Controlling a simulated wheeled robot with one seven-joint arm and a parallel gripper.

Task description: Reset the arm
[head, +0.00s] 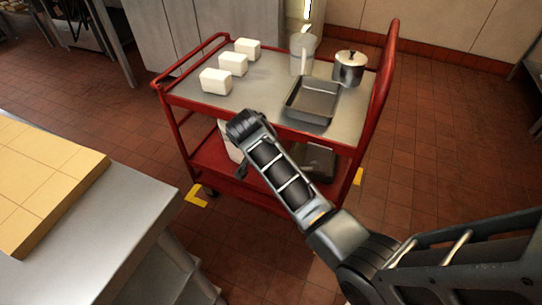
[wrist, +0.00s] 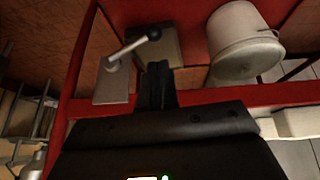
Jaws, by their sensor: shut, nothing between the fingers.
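My arm reaches in from the lower right of the head view and ends in front of the near side of a red cart (head: 181,150). My gripper (wrist: 156,72) shows in the wrist view as two dark fingers pressed together with nothing between them. In the head view the fingers are mostly hidden by the arm. I cannot tell the exact gap to the cart.
The cart's top holds several things: white blocks (head: 216,82), a grey pan (head: 313,99), a lidded pot (head: 349,68) and a translucent container (head: 302,52). A steel counter (head: 110,235) with a tan tiled slab (head: 45,180) stands at left. Tiled floor (head: 440,140) is clear at right.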

